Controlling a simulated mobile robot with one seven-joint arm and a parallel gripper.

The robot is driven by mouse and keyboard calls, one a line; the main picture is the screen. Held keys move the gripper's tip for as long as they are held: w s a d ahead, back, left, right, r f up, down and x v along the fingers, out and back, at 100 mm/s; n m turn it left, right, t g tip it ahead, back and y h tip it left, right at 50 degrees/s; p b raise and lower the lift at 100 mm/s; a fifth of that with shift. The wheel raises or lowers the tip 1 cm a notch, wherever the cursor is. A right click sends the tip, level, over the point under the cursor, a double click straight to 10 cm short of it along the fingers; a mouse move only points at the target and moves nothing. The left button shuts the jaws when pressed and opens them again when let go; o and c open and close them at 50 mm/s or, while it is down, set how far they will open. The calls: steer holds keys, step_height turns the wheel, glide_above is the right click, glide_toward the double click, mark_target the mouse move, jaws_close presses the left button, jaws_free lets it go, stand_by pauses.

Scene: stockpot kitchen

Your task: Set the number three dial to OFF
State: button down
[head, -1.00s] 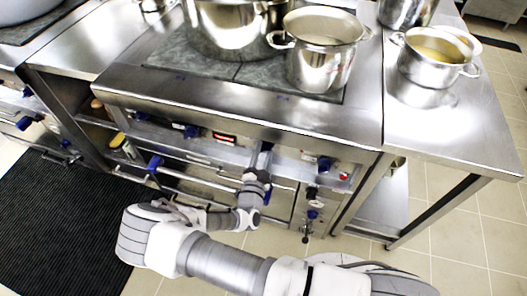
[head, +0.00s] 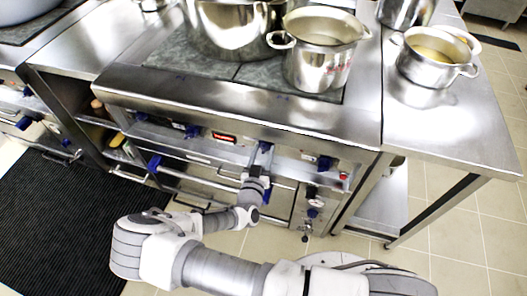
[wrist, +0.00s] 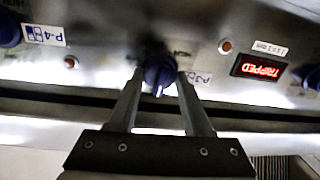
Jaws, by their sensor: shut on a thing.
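The number three dial (wrist: 160,70) is a dark blue knob on the steel front panel. A label (wrist: 197,78) partly reading P-3 stands beside it, partly hidden by a finger. My gripper (wrist: 160,76) is shut on this dial, one finger on each side. A pale mark on the knob points toward the bottom of the wrist view, slightly left. The OFF marking cannot be made out. In the head view my gripper (head: 262,160) reaches the panel from the front, with the blue knob (head: 266,146) at its tip.
A neighbouring blue dial (wrist: 9,28) has a P-4 label (wrist: 44,35). A red display (wrist: 263,70) reads TRIPPED, upside down. Oven handles (head: 190,186) stick out below the panel. Pots (head: 322,55) stand on the cooktop above.

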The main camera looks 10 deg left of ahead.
steer(key=shift+n, duration=0.6)
steer(key=shift+c, duration=1.6)
jaws_free()
steer(key=shift+s, duration=0.1)
steer(key=s+a, duration=0.1)
steer(key=s, duration=1.6)
steer(key=shift+a+r+p, duration=0.2)
steer(key=shift+r+p, duration=0.15)
steer(key=shift+r, duration=0.1)
